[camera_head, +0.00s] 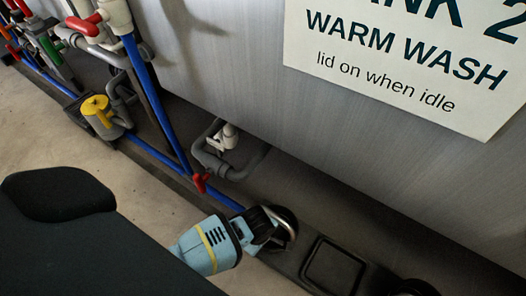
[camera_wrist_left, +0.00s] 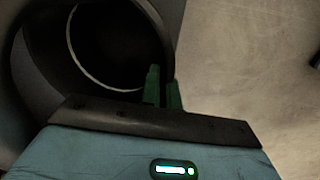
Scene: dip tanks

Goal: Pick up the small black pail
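My left gripper (camera_head: 272,226) is at the lower middle of the head view, over the dark ledge, with its light blue body to the left. Against its tip is a dark round thing with a pale metallic rim, which I take for the small black pail (camera_head: 290,222). In the left wrist view the pail's round dark opening (camera_wrist_left: 112,48) fills the upper left. The two green fingers (camera_wrist_left: 164,92) are close together at its right edge, seemingly one inside and one outside the wall, closed on it. My right gripper is not in view.
The grey tank wall with a "WARM WASH" sign (camera_head: 400,60) rises behind the dark ledge (camera_head: 300,190). A square recess (camera_head: 335,268) and a dark round thing (camera_head: 415,288) lie to the right. Blue pipes (camera_head: 155,110) and valves are at left. Pale floor is in front.

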